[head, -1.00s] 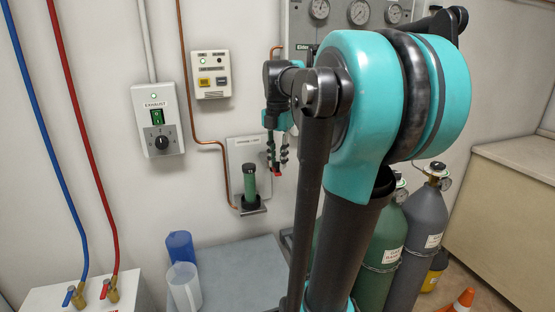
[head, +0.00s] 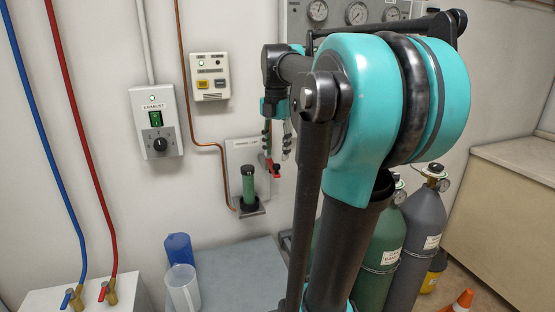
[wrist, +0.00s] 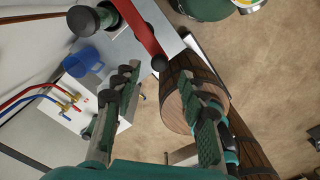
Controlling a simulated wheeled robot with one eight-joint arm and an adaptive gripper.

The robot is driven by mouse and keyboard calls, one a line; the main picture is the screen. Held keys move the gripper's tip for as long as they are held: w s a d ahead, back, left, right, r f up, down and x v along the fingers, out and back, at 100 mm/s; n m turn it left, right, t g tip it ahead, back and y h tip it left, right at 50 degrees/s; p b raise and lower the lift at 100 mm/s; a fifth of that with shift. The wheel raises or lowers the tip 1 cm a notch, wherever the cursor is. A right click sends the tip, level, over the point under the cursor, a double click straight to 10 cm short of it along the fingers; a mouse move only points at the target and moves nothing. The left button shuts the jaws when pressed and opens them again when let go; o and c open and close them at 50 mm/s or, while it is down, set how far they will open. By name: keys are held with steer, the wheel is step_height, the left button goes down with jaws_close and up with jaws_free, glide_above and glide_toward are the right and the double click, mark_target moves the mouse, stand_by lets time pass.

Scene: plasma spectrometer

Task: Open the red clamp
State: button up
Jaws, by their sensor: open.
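The red clamp shows in the head view as a short red piece (head: 264,162) with a dark knob, at the right side of the wall plate beside a green cylinder. In the wrist view it is a long red bar (wrist: 138,25) with a black ball at its lower end. My gripper (head: 276,143) is in front of the wall near the clamp, fingers pointing down. In the wrist view my gripper (wrist: 158,80) is open and empty. The black ball lies just beyond the gap between the fingertips, apart from both fingers. The clamp's far end is cut off.
The dark-capped green cylinder (head: 249,184) stands on the wall bracket (head: 233,158) close by. A blue cup (head: 179,246) and a clear jug (head: 183,288) stand below on a grey surface (head: 240,270). Gas cylinders (head: 423,215) stand at the right. Red and blue hoses hang at left.

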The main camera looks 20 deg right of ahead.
step_height(320, 180, up, 8)
stand_by(0.7)
